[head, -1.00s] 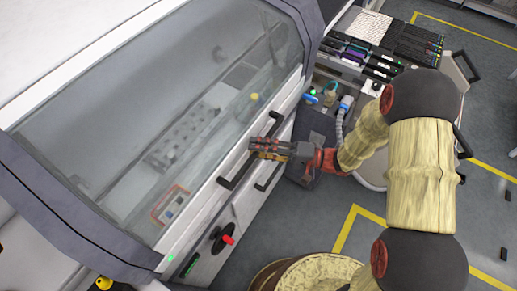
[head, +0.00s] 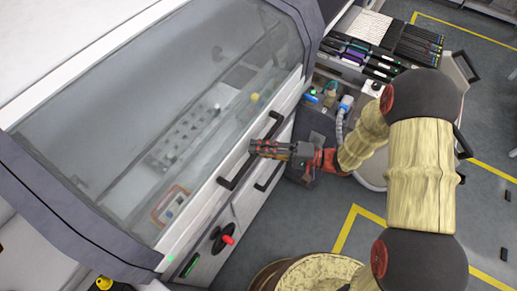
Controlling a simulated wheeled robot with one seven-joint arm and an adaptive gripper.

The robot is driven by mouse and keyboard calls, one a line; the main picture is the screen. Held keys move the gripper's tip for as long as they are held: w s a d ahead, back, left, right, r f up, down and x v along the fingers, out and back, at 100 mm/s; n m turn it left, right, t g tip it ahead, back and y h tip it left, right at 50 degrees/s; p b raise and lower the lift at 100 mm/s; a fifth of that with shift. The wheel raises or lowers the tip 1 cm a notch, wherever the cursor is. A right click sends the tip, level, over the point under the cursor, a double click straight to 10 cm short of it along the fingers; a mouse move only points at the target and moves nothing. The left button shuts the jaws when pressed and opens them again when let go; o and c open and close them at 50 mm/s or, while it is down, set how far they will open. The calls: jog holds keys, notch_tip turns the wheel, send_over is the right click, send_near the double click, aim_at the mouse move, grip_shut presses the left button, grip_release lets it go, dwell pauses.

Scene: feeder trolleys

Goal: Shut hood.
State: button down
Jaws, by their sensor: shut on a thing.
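The hood (head: 150,110) is a large clear window in a pale frame on the white machine, and it fills the left of the head view. It looks down, with its lower rail (head: 205,205) close above the machine's front; I cannot tell if a narrow gap is left. A black bar handle (head: 236,178) runs along that rail. My gripper (head: 264,148) reaches in from the right and is shut on the handle at its middle. The fingers hide part of the bar.
A second black handle (head: 269,179) sits on the front panel below. A trolley (head: 370,60) with reels and cables stands behind my arm.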

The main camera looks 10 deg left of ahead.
jog(key=s+d+r+h+p, duration=0.1)
jog(key=d+r+p, duration=0.2)
jog(key=r+p, duration=0.3)
jog(key=shift+s+d+r+m+h, duration=0.25)
jog(key=shift+d+r+m+h, duration=0.1)
jog(key=shift+r, duration=0.35)
jog(key=c, duration=1.6)
grip_release()
jog(key=shift+c, duration=0.2)
jog(key=d+r, duration=0.1)
jog(key=d, duration=1.1)
jog(key=shift+r, duration=0.3)
jog(key=shift+a, duration=0.1)
